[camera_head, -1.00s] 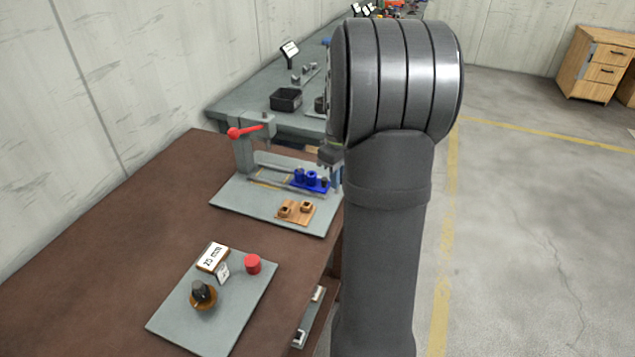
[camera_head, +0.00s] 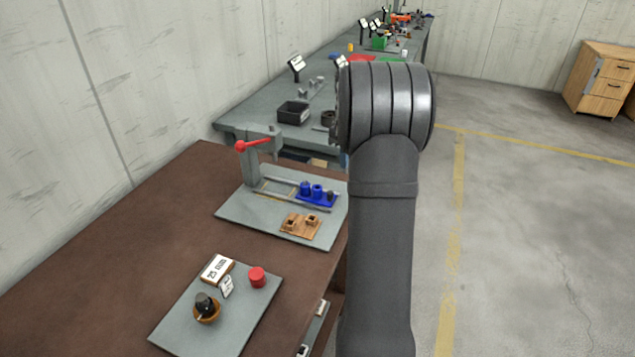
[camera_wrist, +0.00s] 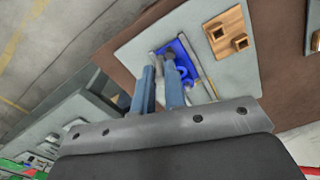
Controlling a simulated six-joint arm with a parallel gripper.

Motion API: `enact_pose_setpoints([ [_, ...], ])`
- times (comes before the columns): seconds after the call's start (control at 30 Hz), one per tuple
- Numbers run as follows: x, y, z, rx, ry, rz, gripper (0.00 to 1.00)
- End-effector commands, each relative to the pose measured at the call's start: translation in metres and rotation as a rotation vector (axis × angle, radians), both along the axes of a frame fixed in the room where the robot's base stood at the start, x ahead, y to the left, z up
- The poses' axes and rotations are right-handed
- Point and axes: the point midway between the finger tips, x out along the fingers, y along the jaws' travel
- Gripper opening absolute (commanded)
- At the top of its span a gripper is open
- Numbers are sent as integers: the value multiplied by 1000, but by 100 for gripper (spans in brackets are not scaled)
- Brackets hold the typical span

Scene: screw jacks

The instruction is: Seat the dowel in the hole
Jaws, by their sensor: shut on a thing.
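My gripper (camera_wrist: 160,67) shows in the wrist view with its two blue-grey fingers close together, shut on a thin piece that I take as the dowel. The piece is mostly hidden between the fingers, so its shape and tilt are unclear. In the head view my arm hides the gripper. A blue holder (camera_head: 319,200) with blue round sleeves and a dark piece lies on the grey plate; it also shows past the fingertips in the wrist view (camera_wrist: 187,72). A wooden block (camera_head: 300,225) with two raised square sockets sits in front of it. I cannot tell which hole is the dowel's.
The grey plate (camera_head: 240,214) also carries a clamp with a red handle (camera_head: 253,145) and a rail. A nearer plate (camera_head: 188,325) holds a red cylinder (camera_head: 257,277), a dark knob in a brown cup (camera_head: 207,308) and a label block (camera_head: 217,268). Brown tabletop is clear at left.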

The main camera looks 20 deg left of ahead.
Motion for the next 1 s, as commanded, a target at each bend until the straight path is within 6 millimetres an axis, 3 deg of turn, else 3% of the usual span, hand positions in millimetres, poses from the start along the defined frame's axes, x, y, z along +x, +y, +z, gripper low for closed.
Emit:
enact_pose_setpoints([
  [0.2, 3, 52, -32, 0, 2, 5, 0],
  [0.4, 6, 82, -50, 0, 0, 1, 0],
  [0.57, 6, 89, -56, 0, 0, 0, 0],
  [0.83, 6, 88, -91, 1, 1, 1, 0],
  [1.0, 6, 88, -93, 3, -2, 1, 0],
])
